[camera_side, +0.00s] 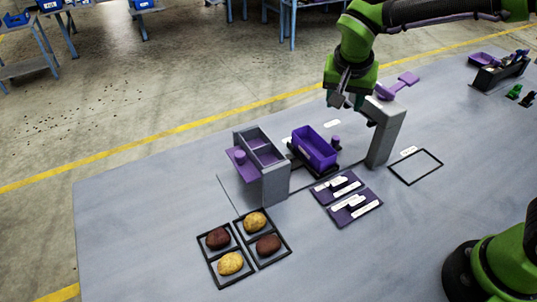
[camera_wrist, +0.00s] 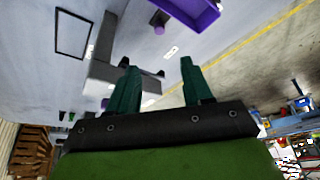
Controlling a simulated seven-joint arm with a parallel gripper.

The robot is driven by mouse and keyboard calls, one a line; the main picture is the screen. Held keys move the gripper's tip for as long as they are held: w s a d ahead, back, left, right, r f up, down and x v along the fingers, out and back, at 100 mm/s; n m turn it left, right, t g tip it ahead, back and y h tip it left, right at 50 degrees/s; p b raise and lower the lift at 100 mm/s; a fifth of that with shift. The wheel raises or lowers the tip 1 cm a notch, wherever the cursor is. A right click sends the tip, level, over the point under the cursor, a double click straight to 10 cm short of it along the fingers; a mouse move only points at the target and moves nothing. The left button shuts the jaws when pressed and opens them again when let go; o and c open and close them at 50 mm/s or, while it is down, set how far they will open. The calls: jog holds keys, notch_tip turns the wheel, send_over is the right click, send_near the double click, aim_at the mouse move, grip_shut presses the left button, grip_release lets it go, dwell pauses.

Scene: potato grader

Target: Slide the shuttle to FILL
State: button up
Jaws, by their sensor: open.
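The shuttle looks to be the purple open-topped bin (camera_side: 315,150) on a dark base between a grey two-compartment hopper and a grey post. A short purple knob (camera_side: 336,141) stands at its right end. In the wrist view part of the bin (camera_wrist: 195,12) shows at the top edge, with the knob (camera_wrist: 159,20) beside it. My gripper (camera_side: 349,101) is open and empty, above and behind the bin's right end, near the post top. Its two green fingers (camera_wrist: 158,78) are spread apart in the wrist view, touching neither. I cannot read which label says FILL.
The grey hopper (camera_side: 262,172) stands left of the bin, the grey post (camera_side: 385,135) right. Purple label plates (camera_side: 346,198) lie in front. A black-framed tray (camera_side: 212,257) holds several potatoes. A black square outline (camera_side: 415,181) encloses bare table at right.

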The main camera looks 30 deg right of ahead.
aim_at(336, 138)
jog(key=x, duration=1.6)
jog(key=shift+d+f, duration=0.1)
jog(key=shift+f, duration=0.25)
grip_shut()
